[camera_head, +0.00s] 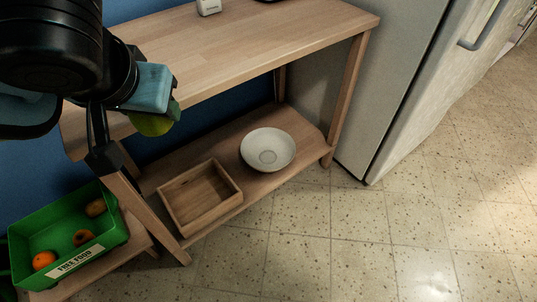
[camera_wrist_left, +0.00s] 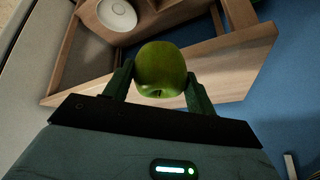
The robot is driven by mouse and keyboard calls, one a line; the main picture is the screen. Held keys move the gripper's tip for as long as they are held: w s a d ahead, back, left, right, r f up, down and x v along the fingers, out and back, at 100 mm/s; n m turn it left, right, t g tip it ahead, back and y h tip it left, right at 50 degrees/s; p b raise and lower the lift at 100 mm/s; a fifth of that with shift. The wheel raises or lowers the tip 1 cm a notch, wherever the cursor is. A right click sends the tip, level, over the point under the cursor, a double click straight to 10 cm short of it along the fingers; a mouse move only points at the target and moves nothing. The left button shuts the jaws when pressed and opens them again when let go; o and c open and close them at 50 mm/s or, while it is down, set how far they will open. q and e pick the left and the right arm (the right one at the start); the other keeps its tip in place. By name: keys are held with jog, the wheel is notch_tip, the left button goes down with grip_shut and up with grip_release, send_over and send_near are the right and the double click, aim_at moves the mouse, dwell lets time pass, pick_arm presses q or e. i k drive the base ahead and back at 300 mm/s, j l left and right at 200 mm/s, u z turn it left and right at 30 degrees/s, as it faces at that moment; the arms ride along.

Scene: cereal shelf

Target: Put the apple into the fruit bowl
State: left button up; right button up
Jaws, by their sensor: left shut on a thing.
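A green apple (camera_wrist_left: 161,70) is between the two fingers of my left gripper (camera_wrist_left: 160,88) in the left wrist view, and the gripper is shut on it. In the head view the apple (camera_head: 151,124) shows partly below my left gripper (camera_head: 160,112), beside the front left of the wooden table's top. A white bowl (camera_head: 267,150) stands empty on the lower shelf, to the right of and below the apple. The bowl also shows at the top of the left wrist view (camera_wrist_left: 117,14). My right gripper is not in view.
A wooden tray (camera_head: 234,183) sits on the lower shelf (camera_head: 291,122), left of the bowl. The upper tabletop (camera_head: 250,38) overhangs behind. A green crate (camera_head: 117,237) with fruit stands at lower left. A fridge (camera_head: 385,80) is at right.

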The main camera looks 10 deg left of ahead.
aim_at(273, 163)
jog(key=i+j, duration=0.2)
jog(key=i, duration=0.25)
jog(key=i+j, duration=0.25)
jog(key=i, duration=0.2)
jog(key=k+l, duration=0.2)
jog(key=k, duration=0.15)
jog(key=k+l, duration=0.15)
jog(key=k, duration=0.25)
jog(key=k+l+u, duration=0.1)
jog(key=l, duration=0.25)
jog(key=i+l+u, duration=0.15)
jog(key=l, duration=0.35)
jog(key=l+u, duration=0.1)
jog(key=l, duration=0.4)
jog(key=i, duration=0.1)
